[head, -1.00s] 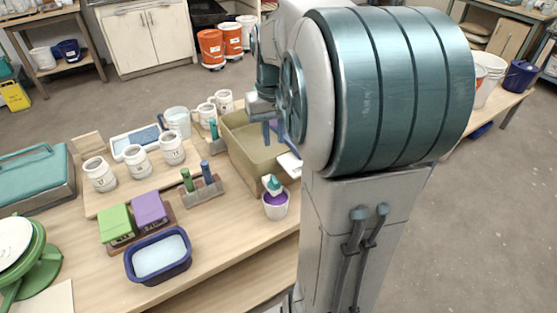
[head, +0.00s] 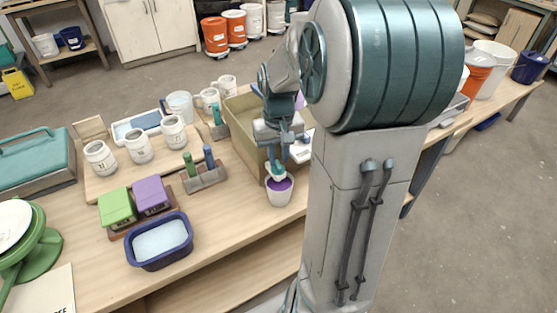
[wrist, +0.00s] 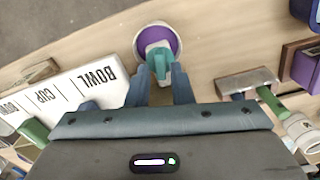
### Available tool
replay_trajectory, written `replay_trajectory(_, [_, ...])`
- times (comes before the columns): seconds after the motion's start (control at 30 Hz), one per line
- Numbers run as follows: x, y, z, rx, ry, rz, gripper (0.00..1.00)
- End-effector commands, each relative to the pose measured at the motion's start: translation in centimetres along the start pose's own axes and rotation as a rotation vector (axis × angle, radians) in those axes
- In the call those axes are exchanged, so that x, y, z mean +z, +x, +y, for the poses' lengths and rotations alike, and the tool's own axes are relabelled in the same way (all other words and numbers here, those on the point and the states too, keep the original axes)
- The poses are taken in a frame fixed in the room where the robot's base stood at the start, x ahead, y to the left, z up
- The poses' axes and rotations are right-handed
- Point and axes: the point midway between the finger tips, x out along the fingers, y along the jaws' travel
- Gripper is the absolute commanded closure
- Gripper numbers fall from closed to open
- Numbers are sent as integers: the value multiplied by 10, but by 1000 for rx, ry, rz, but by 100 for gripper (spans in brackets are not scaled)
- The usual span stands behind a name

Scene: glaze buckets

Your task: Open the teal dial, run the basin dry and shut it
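The teal dial (head: 276,171) is at the near side of the tan basin (head: 240,120), above a white cup (head: 279,196) with purple in it. My gripper (head: 276,158) points down at the dial from above. In the wrist view its two fingers (wrist: 160,82) are apart, one on each side of the dial; I cannot see clear contact. My arm hides part of the basin and its inside.
White labelled jars (head: 140,147), green (head: 117,208) and purple (head: 152,195) blocks and a navy tub (head: 160,243) stand farther left. A lettered white card (wrist: 75,95) lies close to my gripper.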

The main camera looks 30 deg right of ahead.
Motion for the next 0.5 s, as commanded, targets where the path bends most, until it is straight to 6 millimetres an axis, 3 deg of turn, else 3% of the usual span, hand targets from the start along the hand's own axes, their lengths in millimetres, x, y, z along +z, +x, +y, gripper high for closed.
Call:
replay_trajectory(0.2, [0, 20, 0, 0, 0, 0, 80])
replay_trajectory(0.5, [0, 23, 0, 0, 0, 0, 80])
